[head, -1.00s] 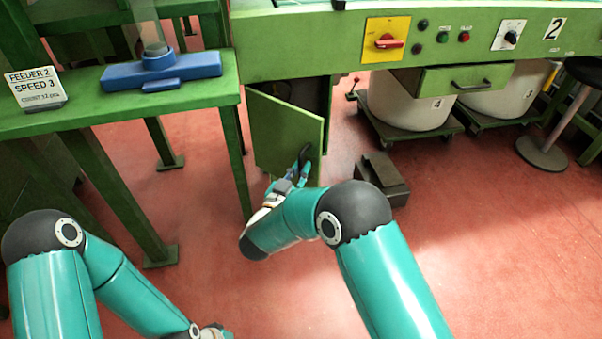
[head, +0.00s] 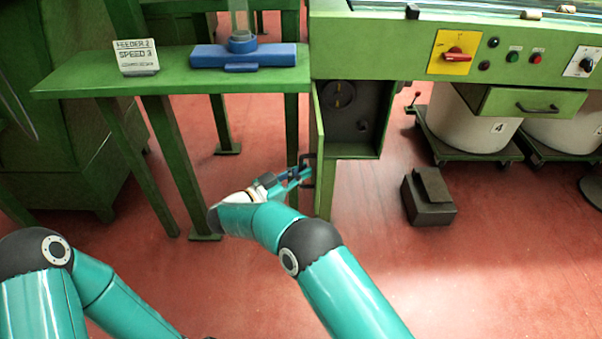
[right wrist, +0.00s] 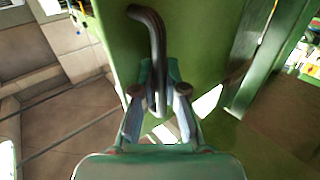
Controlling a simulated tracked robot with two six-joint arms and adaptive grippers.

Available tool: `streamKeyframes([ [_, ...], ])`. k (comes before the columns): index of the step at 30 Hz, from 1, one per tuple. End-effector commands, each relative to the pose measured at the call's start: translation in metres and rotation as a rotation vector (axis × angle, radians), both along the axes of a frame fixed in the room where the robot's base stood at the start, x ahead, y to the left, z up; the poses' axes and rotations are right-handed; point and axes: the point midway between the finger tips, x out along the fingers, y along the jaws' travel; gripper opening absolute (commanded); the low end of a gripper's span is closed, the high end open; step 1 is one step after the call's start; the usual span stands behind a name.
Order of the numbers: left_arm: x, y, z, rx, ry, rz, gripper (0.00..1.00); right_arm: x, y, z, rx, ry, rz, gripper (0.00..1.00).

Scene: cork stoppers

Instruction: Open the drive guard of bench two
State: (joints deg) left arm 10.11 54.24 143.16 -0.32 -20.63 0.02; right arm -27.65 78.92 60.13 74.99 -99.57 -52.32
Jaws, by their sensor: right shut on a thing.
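The drive guard (head: 319,160) is a green hinged door under the bench, standing well open and seen almost edge-on in the head view. Its green face (right wrist: 200,40) fills the upper middle of the right wrist view. A dark bent handle (right wrist: 147,25) is on that face; it also shows in the head view (head: 308,158). My right gripper (head: 301,176) is shut on the handle, its fingers on both sides of the bar in the right wrist view (right wrist: 158,100). The dark compartment (head: 362,120) behind the guard is exposed, with a round part inside. My left gripper is out of view.
A green side table (head: 80,87) with a blue device (head: 270,56) and a sign (head: 137,62) stands left of the guard, its leg close by. A dark block (head: 430,205) lies on the floor to the right. White bins (head: 460,120) stand on dollies beyond.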

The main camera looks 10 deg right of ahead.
Motion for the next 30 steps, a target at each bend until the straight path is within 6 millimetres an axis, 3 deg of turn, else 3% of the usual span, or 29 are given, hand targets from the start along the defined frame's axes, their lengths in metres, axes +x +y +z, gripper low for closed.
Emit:
streamKeyframes([
  [16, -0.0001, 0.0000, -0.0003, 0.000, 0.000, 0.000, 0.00, 0.0020, -0.0050, 0.0018, -0.002, -0.003, -0.032, 0.00],
  [17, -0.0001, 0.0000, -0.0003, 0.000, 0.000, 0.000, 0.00, 0.0019, -0.0051, 0.0018, -0.002, -0.003, -0.032, 0.16],
  [21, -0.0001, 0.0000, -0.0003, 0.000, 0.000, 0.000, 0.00, 0.0016, -0.0051, 0.0013, -0.001, -0.002, -0.033, 0.37],
  [30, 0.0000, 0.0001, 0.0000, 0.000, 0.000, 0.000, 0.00, 0.0010, -0.0051, 0.0015, 0.000, -0.001, -0.034, 0.37],
])
